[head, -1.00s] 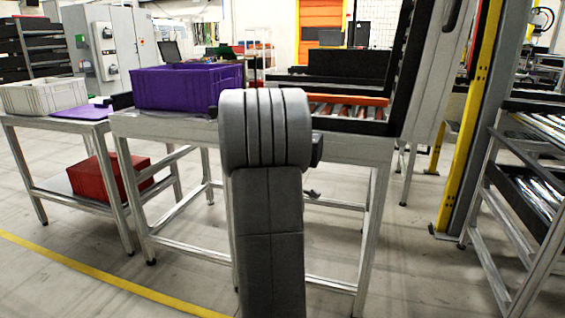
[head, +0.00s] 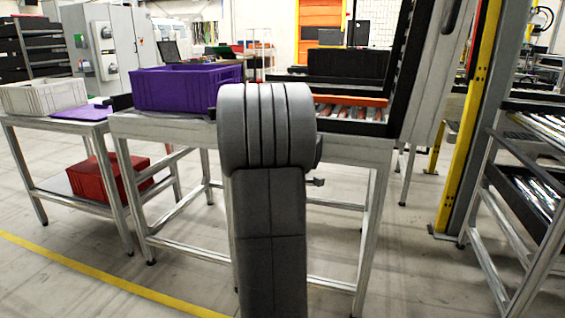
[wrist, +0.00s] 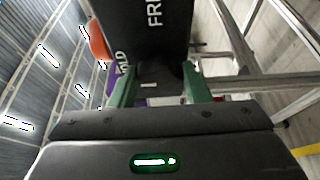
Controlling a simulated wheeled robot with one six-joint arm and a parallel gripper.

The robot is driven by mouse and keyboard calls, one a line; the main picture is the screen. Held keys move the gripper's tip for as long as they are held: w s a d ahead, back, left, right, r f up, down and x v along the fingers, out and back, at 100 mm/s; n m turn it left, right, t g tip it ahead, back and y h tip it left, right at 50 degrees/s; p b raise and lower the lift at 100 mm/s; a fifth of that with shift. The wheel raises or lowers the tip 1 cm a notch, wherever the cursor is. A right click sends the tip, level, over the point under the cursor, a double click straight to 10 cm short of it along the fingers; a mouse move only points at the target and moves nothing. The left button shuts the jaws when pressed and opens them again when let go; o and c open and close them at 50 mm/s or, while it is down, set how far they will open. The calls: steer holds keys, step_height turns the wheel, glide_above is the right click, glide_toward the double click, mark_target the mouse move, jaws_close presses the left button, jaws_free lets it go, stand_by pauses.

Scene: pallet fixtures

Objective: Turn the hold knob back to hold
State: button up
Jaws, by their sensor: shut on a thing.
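In the wrist view, my gripper (wrist: 160,88) has its two green fingers on either side of a dark knob (wrist: 165,76), and it is shut on it. A short pale mark shows on the knob between the fingers. Beyond it is a dark panel (wrist: 140,25) with white lettering, "FRE" at the top and "OLD" by the left finger, both partly cut off or hidden. I cannot tell exactly which label the knob points to. In the head view, my own arm hides the gripper and the knob.
A purple crate (head: 185,90) stands on the metal table, left of a roller bed (head: 345,112) with an orange bar. A pale crate (head: 45,96) sits on the left table, a red box (head: 105,178) on its lower shelf. A yellow post (head: 472,115) stands right.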

steer(key=o, duration=1)
steer(key=shift+s, duration=0.1)
steer(key=s+d+p, duration=0.1)
steer(key=s, duration=1.2)
steer(key=shift+s+p, duration=0.3)
steer(key=w+a+b, duration=0.1)
steer(key=w, duration=1.2)
steer(key=shift+w+b, duration=0.3)
steer(key=shift+w, duration=0.1)
